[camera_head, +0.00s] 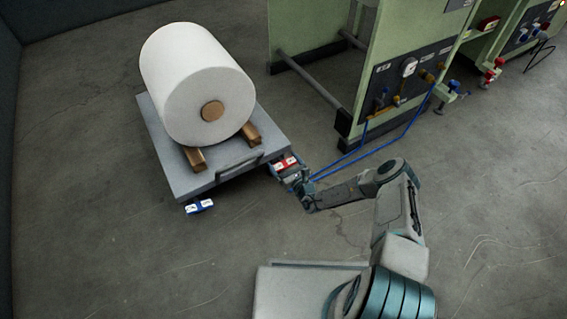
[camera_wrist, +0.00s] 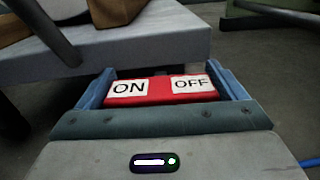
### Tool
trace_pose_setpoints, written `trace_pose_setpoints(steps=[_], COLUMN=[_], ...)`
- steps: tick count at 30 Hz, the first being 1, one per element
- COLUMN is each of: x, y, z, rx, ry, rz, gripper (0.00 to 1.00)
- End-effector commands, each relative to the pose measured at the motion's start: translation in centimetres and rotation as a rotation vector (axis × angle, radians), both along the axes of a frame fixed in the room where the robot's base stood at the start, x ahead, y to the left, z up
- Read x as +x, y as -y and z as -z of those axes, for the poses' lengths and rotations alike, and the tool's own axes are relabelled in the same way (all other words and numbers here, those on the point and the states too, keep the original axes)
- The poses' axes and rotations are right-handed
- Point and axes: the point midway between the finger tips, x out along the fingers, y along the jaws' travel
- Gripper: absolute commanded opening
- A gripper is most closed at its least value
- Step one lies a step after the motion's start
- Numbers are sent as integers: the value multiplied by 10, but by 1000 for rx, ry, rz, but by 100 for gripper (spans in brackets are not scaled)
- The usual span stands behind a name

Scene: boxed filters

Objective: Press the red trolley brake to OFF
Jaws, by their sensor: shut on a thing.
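The red trolley brake (camera_head: 286,163) is a red rocker at the near right corner of the grey trolley (camera_head: 180,172). In the wrist view the red brake (camera_wrist: 160,89) shows a white ON label on the left and a white OFF label on the right. My gripper (camera_wrist: 163,88) has its two blue fingers at the left and right ends of the brake and is shut on it. In the head view my gripper (camera_head: 293,178) is at the trolley's corner, partly covering the brake. Whether the rocker is tilted is hard to tell.
A blue brake (camera_head: 200,206) with white labels is at the trolley's near left corner. A large white roll (camera_head: 196,82) rests on wooden blocks (camera_head: 194,158) on the trolley. A green machine (camera_head: 400,60) with gauges and blue hoses (camera_head: 360,152) stands at the right. The floor in front is clear.

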Motion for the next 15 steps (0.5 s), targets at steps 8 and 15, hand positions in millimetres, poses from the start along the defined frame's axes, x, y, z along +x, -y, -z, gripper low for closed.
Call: trace_pose_setpoints(steps=[8, 15], x=[0, 0], y=[2, 2], z=[2, 2], rx=[129, 181], ry=[-90, -126], rz=[1, 0], gripper=[68, 68])
